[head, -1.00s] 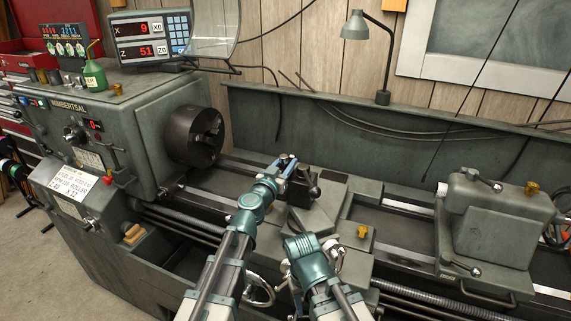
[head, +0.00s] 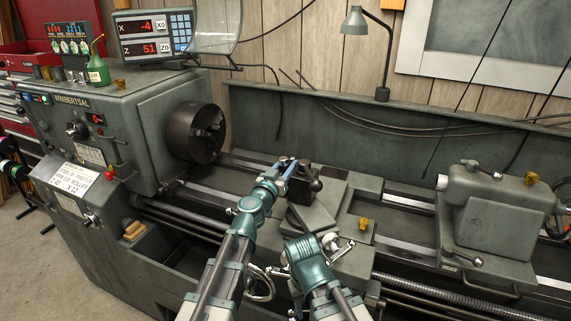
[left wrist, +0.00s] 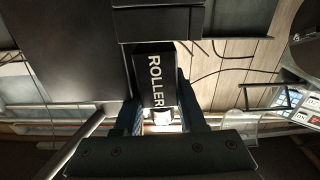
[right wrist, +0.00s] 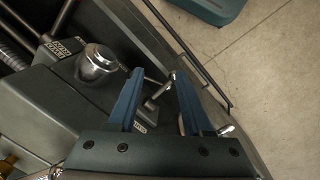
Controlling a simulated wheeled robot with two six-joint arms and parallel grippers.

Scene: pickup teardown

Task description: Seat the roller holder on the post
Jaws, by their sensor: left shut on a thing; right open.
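The roller holder is a black block lettered ROLLER (left wrist: 155,78) in the left wrist view. My left gripper (left wrist: 160,118) is shut on it, with blue fingers on both sides. In the head view my left gripper (head: 287,166) is at the left side of the dark tool post (head: 303,187), which has a ball-ended lever. The holder is mostly hidden there, and I cannot tell whether it touches the post. My right gripper (right wrist: 155,100) is open, with a silver crank handle (right wrist: 160,90) showing between and beyond its fingers. Its fingertips are hidden in the head view.
The lathe chuck (head: 195,133) is left of the post, and the tailstock (head: 497,215) stands at the right. A readout (head: 152,35) shows X -4 and Z 51. A handwheel (head: 260,284) is close to both arms. The bed between carriage and tailstock is clear.

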